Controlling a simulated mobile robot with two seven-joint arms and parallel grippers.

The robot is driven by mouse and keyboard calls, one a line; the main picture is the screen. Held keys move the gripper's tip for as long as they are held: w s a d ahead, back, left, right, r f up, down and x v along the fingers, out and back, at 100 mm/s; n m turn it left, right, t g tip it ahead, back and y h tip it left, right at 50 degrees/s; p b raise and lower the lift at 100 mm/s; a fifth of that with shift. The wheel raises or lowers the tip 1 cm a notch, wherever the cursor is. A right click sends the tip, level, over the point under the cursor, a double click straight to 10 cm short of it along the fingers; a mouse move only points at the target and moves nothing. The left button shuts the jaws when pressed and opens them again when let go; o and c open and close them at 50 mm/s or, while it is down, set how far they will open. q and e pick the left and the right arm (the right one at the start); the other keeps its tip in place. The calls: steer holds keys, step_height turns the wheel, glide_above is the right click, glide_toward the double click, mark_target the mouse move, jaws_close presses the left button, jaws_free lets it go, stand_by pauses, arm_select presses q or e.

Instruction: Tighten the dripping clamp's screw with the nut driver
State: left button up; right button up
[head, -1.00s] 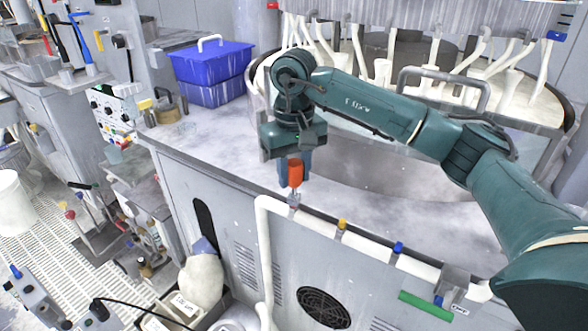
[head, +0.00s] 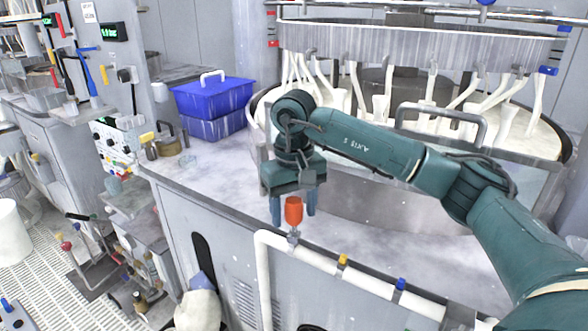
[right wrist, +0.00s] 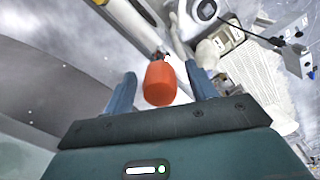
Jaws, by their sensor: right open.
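The nut driver's orange handle (head: 293,211) stands upright over the near pipe clamp (head: 293,238) on the white pipe (head: 370,279). Its tip appears to sit at that clamp's screw; the exact fit is too small to tell. My right gripper (head: 294,219) is open, pointing down, with one blue finger on each side of the handle. In the right wrist view the handle (right wrist: 160,84) lies between the spread fingers, with a gap on both sides. Further clamps with yellow (head: 343,259) and blue (head: 400,283) tops sit along the pipe. No drip can be made out. My left gripper is not in view.
A blue lidded bin (head: 213,100) stands on the bench top (head: 225,172) at the back left. A padlock-like brass item (head: 167,141) is near it. The round polishing machine with white hoses (head: 354,90) stands behind my right arm.

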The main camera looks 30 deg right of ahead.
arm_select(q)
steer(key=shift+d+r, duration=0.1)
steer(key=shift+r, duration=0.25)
arm_select(e)
step_height(320, 180, up, 13)
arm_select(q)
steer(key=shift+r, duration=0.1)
arm_select(e)
steer(key=shift+c, duration=0.3)
